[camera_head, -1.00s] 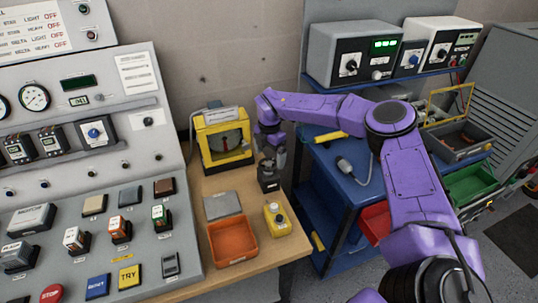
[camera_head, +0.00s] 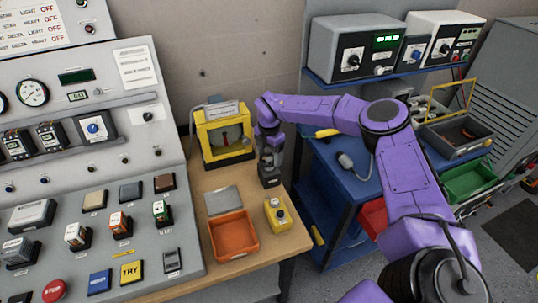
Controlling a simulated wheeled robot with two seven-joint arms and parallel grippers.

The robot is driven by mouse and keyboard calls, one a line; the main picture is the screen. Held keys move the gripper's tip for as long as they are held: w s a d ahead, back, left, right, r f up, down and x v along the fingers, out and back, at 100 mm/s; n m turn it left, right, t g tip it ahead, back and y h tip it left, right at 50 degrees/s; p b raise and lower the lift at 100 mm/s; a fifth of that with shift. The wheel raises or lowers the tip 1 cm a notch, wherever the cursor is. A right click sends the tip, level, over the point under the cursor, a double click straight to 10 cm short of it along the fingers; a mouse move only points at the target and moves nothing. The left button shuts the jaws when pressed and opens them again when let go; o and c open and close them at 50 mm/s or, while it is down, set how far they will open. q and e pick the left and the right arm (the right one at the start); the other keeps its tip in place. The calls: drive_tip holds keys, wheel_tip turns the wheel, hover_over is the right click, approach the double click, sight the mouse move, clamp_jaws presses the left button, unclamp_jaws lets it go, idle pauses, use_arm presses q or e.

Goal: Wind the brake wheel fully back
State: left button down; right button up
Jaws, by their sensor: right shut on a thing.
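My right gripper (camera_head: 269,154) points down onto a small dark block (camera_head: 270,182) on the wooden bench. Its jaws are shut on the part at the top of that block, which I take to be the brake wheel. The fingers hide most of this part, so its turn angle cannot be read. Just left of it stands a yellow-framed unit (camera_head: 209,141) with a window and a dark inside with a small red mark. My left gripper is not in view.
An orange tray (camera_head: 234,256), a grey plate (camera_head: 222,200) and a yellow button box (camera_head: 279,214) lie on the bench in front. The sloped control panel (camera_head: 150,215) stands at left. A blue cart (camera_head: 325,215) with a yellow-handled tool and cable is at right.

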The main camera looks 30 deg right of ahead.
drive_tip(key=shift+f+n+b, duration=0.3)
drive_tip(key=shift+n+b, duration=0.8)
drive_tip(key=shift+n, duration=0.1)
drive_tip(key=shift+n+b, duration=0.55)
drive_tip(key=shift+n, duration=0.35)
drive_tip(key=n+b, duration=0.1)
drive_tip(key=n, duration=0.2)
drive_tip(key=shift+s, duration=0.1)
drive_tip(key=shift+r+n+b, duration=0.1)
drive_tip(key=shift+n+b, duration=0.4)
drive_tip(key=shift+n, duration=1.1)
